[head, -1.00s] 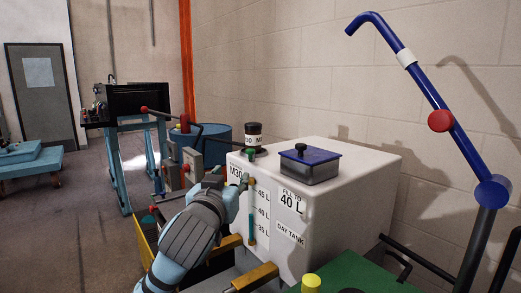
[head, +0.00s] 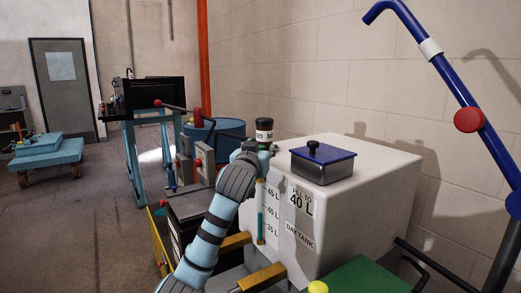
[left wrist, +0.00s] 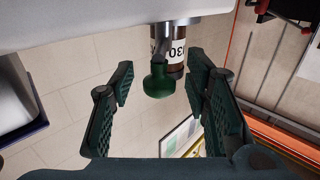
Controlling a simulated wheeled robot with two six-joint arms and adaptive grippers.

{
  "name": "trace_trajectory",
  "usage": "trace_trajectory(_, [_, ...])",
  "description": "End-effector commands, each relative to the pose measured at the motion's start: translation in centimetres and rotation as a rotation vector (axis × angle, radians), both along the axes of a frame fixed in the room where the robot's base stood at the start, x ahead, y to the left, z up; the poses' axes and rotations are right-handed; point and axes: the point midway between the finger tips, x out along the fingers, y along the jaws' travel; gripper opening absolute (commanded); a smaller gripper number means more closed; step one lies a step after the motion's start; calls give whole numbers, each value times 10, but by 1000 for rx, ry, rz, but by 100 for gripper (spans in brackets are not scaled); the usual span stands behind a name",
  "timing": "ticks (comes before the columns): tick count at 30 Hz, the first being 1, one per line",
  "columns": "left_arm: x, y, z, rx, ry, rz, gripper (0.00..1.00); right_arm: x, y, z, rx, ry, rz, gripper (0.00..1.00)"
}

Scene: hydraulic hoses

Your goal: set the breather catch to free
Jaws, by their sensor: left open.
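The breather (head: 264,131), a dark cylinder with a white label band, stands at the left back edge of the white day tank (head: 370,185). In the left wrist view the breather (left wrist: 176,55) appears upside down, with a green knob-ended catch (left wrist: 159,82) in front of it. My left gripper (left wrist: 162,85) is open, its dark green fingers on either side of the knob with visible gaps. In the head view my left gripper (head: 258,153) is just below the breather, and the catch is mostly hidden there. My right gripper is not in view.
A blue-lidded box (head: 322,163) sits on the tank top. A blue pump lever (head: 440,65) with a red knob rises at the right. Yellow bars (head: 262,277) and a green surface (head: 355,277) lie in front. A blue drum (head: 218,136) stands behind.

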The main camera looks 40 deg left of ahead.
Motion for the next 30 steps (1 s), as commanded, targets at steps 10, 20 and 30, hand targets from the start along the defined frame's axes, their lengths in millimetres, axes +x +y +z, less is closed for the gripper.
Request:
trace_trajectory(10, [3,0,0,0,1,-2,30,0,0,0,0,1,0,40])
trace_trajectory(20, [2,0,0,0,1,-3,0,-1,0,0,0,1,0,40])
trace_trajectory(30, [0,4,0,2,2,-82,0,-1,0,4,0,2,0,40])
